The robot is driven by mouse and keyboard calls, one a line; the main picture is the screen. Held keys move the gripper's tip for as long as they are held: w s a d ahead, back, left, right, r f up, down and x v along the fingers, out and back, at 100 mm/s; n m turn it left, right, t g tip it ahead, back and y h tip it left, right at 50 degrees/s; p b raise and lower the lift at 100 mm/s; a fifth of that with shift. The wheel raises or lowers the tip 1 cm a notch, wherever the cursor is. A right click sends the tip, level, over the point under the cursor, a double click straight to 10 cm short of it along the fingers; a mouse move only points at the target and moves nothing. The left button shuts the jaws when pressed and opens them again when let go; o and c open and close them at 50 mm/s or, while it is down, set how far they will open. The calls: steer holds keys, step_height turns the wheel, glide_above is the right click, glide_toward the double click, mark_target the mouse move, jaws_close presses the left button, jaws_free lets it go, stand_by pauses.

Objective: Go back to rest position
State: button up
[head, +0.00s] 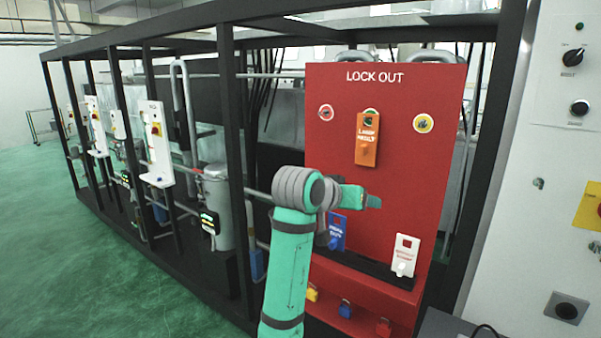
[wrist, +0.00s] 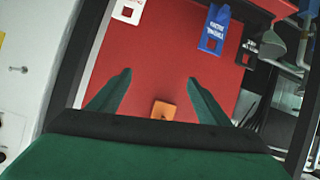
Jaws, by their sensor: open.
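My gripper (head: 372,200) is at the end of my green arm, in front of the red lock out board (head: 440,165). In the wrist view my gripper (wrist: 157,84) has its two green fingers spread apart, with nothing held between them. An orange tag (head: 367,147) hangs on the upper middle of the board, above my gripper in the head view. Part of the orange tag (wrist: 164,111) shows beyond the gap between the fingers, apart from them. My arm hides part of the board's lower left.
A blue tag (head: 337,232) and a white tag (head: 404,256) hang low on the board. Several padlocks sit on the ledge below, including a red one (head: 383,327). A black-framed machine stands left, a white control panel (head: 530,200) right. Green floor (head: 60,240) is clear at left.

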step_height(320, 180, down, 14)
steer(key=n+t, duration=0.1)
steer(key=n, duration=0.1)
steer(key=s+a+f+n+t+y, duration=0.15)
steer(key=s+f, duration=0.35)
steer(key=f, duration=0.5)
steer(key=s+a+f+n+t+y, duration=0.1)
steer(key=s+a+f, duration=0.1)
steer(key=s+f, duration=0.5)
steer(key=s+a+f+n+t+y, duration=0.1)
steer(key=s+a+f+n, duration=0.15)
steer(key=f, duration=0.95)
steer(key=s+a+f+y, duration=0.15)
steer(key=s+f, duration=0.25)
steer(key=s, duration=0.7)
steer(key=s+a+f+y, duration=0.1)
steer(key=s+a+f, duration=0.2)
steer(key=s, duration=0.8)
steer(key=s+a+r+m, duration=0.1)
steer(key=s+r, duration=0.2)
steer(key=s, duration=0.7)
steer(key=s+a+r+y, duration=0.1)
steer(key=s+r, duration=0.3)
steer(key=s, duration=0.6)
steer(key=shift+s+a+r+m+t+y, duration=0.3)
steer(key=shift+s+a+m+t, duration=0.05)
steer(key=shift+a+m+t, duration=0.1)
